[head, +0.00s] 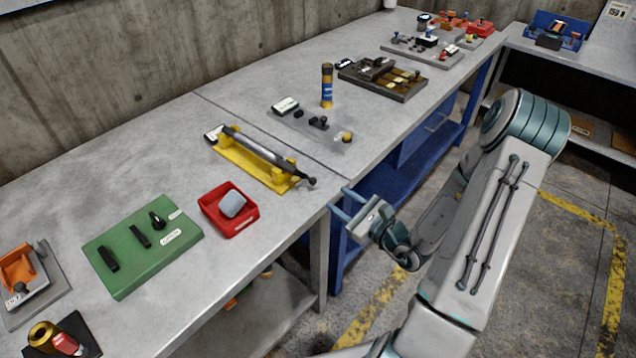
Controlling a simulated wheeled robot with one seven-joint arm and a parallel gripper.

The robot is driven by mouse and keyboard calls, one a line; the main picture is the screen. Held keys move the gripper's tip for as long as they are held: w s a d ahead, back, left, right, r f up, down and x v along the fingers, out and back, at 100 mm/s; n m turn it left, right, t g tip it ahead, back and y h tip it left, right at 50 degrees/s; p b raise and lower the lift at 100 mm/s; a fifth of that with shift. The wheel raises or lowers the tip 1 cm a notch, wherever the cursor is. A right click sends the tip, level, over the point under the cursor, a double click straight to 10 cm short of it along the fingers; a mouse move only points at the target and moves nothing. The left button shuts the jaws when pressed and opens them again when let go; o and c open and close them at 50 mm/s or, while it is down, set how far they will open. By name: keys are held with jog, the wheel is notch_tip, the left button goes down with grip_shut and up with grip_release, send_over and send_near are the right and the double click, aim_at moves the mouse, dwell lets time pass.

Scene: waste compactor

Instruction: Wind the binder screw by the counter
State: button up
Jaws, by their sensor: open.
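No part is clearly readable as the binder screw; the labels are too small to read. A long dark rod with a ball end (262,153) lies in a yellow cradle (240,158) near the middle of the bench. Behind it, a pale grey plate (318,136) carries small dark knobs and a yellowish knob (344,137), with a small white-faced box (285,106) at its left; I cannot tell whether this is the counter. My gripper (340,199) is open and empty at the bench's front edge, right of the rod's ball end and apart from it.
A red tray (240,228) with a grey-blue block, a green panel (130,262) and an orange fixture (22,270) stand to the left. A blue-and-yellow cylinder (327,86) stands upright behind. A dark grooved block (375,80) lies farther back. Bench surface around the cradle is clear.

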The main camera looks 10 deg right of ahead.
aim_at(315, 183)
jog(key=p+x, duration=0.1)
jog(key=x, duration=0.8)
jog(key=shift+s, duration=0.1)
grip_shut()
